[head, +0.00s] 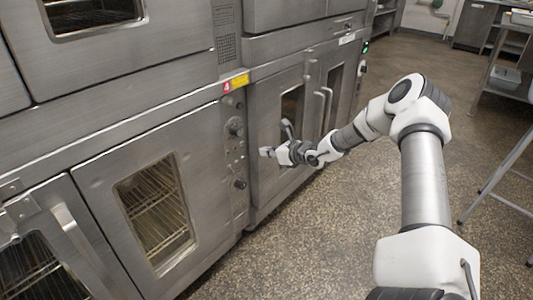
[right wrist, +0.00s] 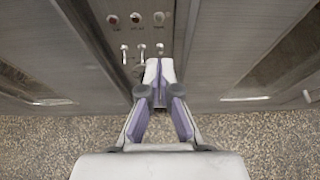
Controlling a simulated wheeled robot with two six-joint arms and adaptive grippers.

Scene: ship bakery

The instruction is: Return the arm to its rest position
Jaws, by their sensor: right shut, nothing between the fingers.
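My right arm reaches in from the lower right of the head view and bends at a white elbow. It stretches out toward the steel oven fronts. My right gripper (head: 268,152) is in front of the oven door beside the control strip. In the right wrist view the gripper (right wrist: 159,72) has its fingers together and empty. Its tips overlap the lower part of a control panel (right wrist: 138,35) with round buttons and small toggles. I cannot tell whether the tips touch the panel. My left gripper is in neither view.
Steel ovens (head: 100,180) line the left side, with windowed doors and knobs. A door handle (head: 325,108) stands out behind the gripper. The speckled floor (head: 320,240) is open between the ovens and my arm. A steel rack (head: 505,165) stands at the right edge.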

